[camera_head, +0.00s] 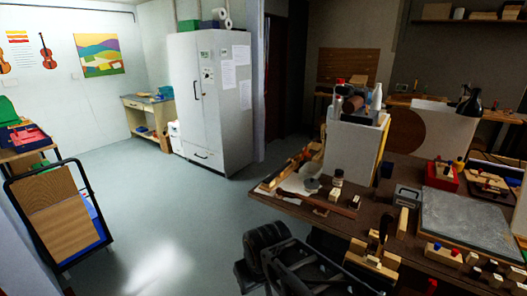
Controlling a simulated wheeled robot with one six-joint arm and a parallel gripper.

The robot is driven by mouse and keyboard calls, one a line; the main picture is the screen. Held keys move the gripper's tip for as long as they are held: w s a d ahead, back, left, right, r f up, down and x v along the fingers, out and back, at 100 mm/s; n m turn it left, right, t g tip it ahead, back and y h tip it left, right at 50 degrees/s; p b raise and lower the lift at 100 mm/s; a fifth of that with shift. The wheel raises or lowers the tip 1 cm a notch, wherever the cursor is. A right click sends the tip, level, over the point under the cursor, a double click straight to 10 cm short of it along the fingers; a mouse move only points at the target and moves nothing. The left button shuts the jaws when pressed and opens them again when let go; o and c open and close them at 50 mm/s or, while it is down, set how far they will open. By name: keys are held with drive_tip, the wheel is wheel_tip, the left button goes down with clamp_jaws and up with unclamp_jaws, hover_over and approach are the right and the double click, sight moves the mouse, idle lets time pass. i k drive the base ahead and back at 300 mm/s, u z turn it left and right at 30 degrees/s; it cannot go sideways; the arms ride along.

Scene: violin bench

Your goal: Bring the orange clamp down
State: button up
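I cannot make out an orange clamp for certain. A small red-orange spot (340,82) shows on top of the pale cabinet (349,150) at the bench's left end, among crowded items; it is too small to identify. Dark parts of my arm show at the bottom centre, in front of the bench. My gripper (264,240) seems to be the dark end of these parts; its fingers cannot be told apart. I see nothing held in it.
The bench (408,240) on the right is crowded with tools, wood blocks, a red box (442,176) and a grey slab (468,222). A white bottle (376,97) stands on the cabinet. A cart (58,215) stands left. The middle floor is clear.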

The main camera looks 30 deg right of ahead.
sight(309, 155)
drive_tip(key=u, duration=0.45)
drive_tip(key=i, duration=2.15)
drive_tip(key=z, duration=1.65)
drive_tip(key=i, duration=0.8)
drive_tip(key=z, duration=0.65)
drive_tip(key=i, duration=0.4)
drive_tip(key=u, duration=0.05)
